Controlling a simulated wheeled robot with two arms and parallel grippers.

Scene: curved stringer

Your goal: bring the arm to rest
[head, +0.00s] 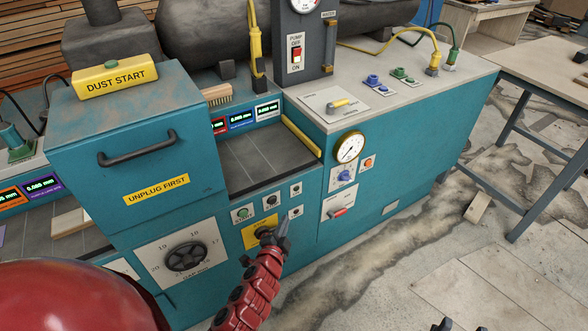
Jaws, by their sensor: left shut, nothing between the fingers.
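My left gripper (283,226) is in the lower middle of the head view, at the end of my red arm. Its dark fingers are together and empty, pointing up in front of the teal machine (290,258). It overlaps a yellow plate (250,238) with a dark knob, partly hidden behind it; I cannot tell whether they touch. A small dark tip at the bottom edge, right of centre, may be my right gripper (444,325); its fingers cannot be made out.
The machine front carries a gap dial (187,257), a round gauge (348,147), a red lever (338,212) and several small buttons. A drawer-like box (135,150) juts out at left. A workbench (545,75) stands at right. The floor (400,270) right of my arm is mostly clear.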

